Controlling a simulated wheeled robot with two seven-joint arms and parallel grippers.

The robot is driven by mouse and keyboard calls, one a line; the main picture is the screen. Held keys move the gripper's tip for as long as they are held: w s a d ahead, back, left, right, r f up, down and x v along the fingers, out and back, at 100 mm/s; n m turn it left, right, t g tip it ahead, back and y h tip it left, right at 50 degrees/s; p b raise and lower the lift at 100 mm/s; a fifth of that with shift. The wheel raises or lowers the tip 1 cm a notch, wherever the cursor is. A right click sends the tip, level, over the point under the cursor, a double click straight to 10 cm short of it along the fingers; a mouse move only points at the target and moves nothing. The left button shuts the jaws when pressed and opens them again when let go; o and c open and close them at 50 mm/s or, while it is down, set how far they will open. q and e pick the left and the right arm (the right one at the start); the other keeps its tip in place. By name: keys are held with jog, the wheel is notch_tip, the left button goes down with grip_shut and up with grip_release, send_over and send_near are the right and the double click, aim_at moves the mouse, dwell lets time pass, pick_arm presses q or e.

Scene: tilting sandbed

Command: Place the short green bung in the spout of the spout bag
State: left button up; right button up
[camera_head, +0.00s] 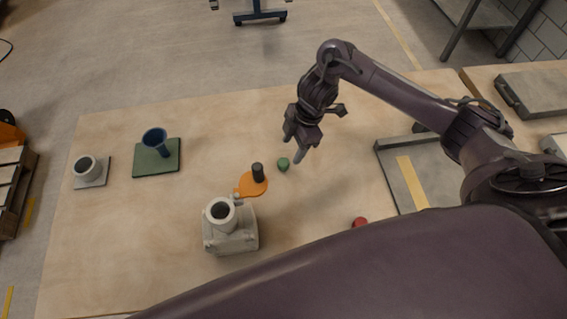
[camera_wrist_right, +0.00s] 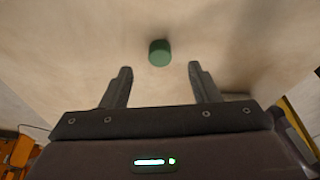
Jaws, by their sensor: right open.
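The short green bung (camera_head: 283,164) stands on the wooden table, just right of an orange disc. My right gripper (camera_head: 293,148) is open and empty, above the table close to the bung. In the right wrist view the bung (camera_wrist_right: 159,52) lies just beyond the open fingertips (camera_wrist_right: 160,70), about midway between them, not touching. A pale grey block (camera_head: 235,243) with a round, dark-mouthed spout (camera_head: 220,212) stands front left of the bung; it may be the spout bag, but I cannot tell surely. Its mouth looks empty. My left gripper is not in view.
A blue funnel-shaped piece (camera_head: 155,140) on a green mat (camera_head: 171,168) and a white cup-like piece (camera_head: 88,168) stand left. A red piece (camera_head: 360,221) and grey tray (camera_head: 391,172) are right.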

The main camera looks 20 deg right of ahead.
aim_at(284, 161)
jog(key=x, duration=0.2)
jog(key=b+x, duration=0.1)
jog(key=x, duration=0.3)
jog(key=shift+a+f, duration=0.2)
jog(key=shift+a, duration=0.2)
jog(key=c, duration=1.1)
jog(key=shift+r, duration=0.2)
